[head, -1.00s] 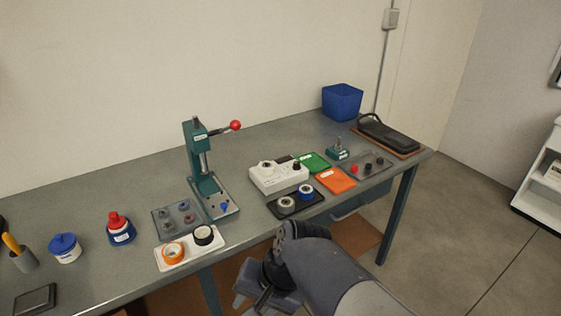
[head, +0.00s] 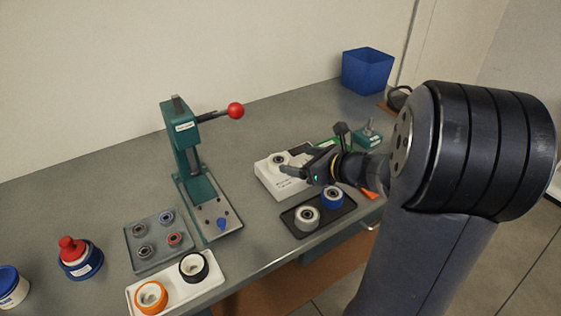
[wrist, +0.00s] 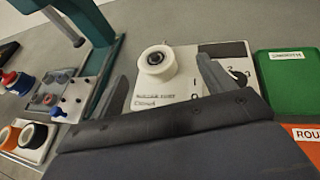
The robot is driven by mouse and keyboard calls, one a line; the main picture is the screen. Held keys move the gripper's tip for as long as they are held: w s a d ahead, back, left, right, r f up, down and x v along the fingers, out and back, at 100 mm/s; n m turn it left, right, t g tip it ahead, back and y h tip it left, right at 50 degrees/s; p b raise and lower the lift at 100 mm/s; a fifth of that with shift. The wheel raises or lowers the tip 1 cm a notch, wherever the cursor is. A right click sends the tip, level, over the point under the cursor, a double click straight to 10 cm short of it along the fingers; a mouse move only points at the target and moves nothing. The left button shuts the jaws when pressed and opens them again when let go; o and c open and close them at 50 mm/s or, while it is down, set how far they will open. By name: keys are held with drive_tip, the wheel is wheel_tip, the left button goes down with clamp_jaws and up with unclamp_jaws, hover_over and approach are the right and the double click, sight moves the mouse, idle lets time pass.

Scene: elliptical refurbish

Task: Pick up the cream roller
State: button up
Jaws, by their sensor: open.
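The cream roller (wrist: 157,62) has a dark bearing at its centre and sits on the white tester box (wrist: 200,78). In the head view the roller (head: 279,159) shows on top of the box (head: 277,180), just beyond my gripper (head: 308,158). In the wrist view my gripper (wrist: 164,82) is open and empty, with one finger on each side of the roller's line. The roller appears ahead of the fingers, apart from them. The exact height gap cannot be told.
A teal press (head: 185,150) with a red-knobbed lever stands left of the box. A black tray (head: 290,222) with a grey roller (head: 307,217) and a blue roller (head: 332,197) lies in front. A green card (wrist: 288,84) and an orange card (wrist: 306,138) lie to the right.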

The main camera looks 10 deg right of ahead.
sight(280, 161)
drive_tip(key=shift+x, duration=1.05)
drive_tip(key=shift+s+a+f+x, duration=0.1)
drive_tip(key=shift+x, duration=0.8)
drive_tip(key=shift+s+a+f+x, duration=0.1)
drive_tip(key=shift+s+f+x, duration=0.05)
drive_tip(key=shift+x, duration=0.75)
drive_tip(key=shift+s+a+f+x, duration=0.1)
drive_tip(key=shift+x, duration=0.8)
drive_tip(key=shift+c, duration=0.3)
